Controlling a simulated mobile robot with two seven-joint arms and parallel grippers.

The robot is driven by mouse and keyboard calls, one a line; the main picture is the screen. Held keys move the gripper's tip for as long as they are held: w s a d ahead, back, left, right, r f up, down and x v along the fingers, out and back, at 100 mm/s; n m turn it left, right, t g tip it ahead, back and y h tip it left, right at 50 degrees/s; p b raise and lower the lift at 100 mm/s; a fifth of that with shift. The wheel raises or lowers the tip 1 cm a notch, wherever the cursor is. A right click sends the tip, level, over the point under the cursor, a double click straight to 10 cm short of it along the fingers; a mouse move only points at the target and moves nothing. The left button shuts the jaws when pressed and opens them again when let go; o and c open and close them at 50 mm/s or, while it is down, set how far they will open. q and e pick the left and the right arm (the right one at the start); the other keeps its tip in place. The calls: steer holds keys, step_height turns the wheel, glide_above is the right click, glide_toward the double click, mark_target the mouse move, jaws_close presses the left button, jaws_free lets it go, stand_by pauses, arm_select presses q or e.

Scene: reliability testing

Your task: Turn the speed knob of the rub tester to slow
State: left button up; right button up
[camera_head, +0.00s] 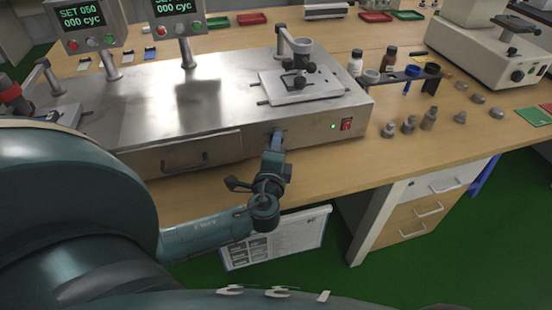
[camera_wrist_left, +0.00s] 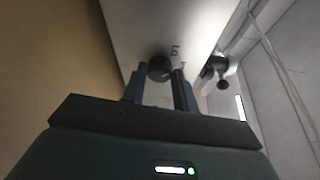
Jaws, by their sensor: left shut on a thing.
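The rub tester (camera_head: 215,105) is a long steel box on the bench, with its front panel towards me. My left gripper (camera_head: 277,138) is at the right part of that front, below the right rubbing station. In the left wrist view the dark round speed knob (camera_wrist_left: 160,67) sits between the two fingertips of my left gripper (camera_wrist_left: 160,74), which is shut on it. Small dark marks show on the pale panel beside the knob, too small to read surely. In the head view the gripper hides the knob. My right gripper is not in view.
A lit red switch (camera_head: 347,124) and a green light are right of the gripper. A drawer handle (camera_head: 184,164) is to the left. Grey weights (camera_head: 409,124), bottles and a rack (camera_head: 405,77) stand right of the tester. A clipboard sheet (camera_head: 290,240) hangs below the bench edge.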

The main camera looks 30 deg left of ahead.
arm_select(q)
steer(key=shift+f+n+b, duration=0.5)
steer(key=shift+b, duration=0.15)
steer(key=shift+n+b, duration=0.3)
steer(key=shift+b, duration=0.3)
steer(key=n+t+b, duration=0.1)
steer(key=b, duration=0.1)
steer(key=shift+r+y+b, duration=0.1)
steer(key=shift+y+b, duration=0.2)
steer(key=shift+r+n+b, duration=0.15)
steer(key=shift+n+b, duration=0.4)
steer(key=shift+n, duration=0.05)
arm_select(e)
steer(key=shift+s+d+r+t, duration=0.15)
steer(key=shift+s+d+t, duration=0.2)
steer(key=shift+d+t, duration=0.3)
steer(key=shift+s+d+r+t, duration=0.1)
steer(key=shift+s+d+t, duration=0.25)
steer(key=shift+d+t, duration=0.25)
arm_select(q)
steer(key=shift+y, duration=0.3)
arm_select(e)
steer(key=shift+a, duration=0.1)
arm_select(q)
steer(key=o, duration=1)
steer(key=shift+r, duration=0.1)
steer(key=shift+c, duration=0.2)
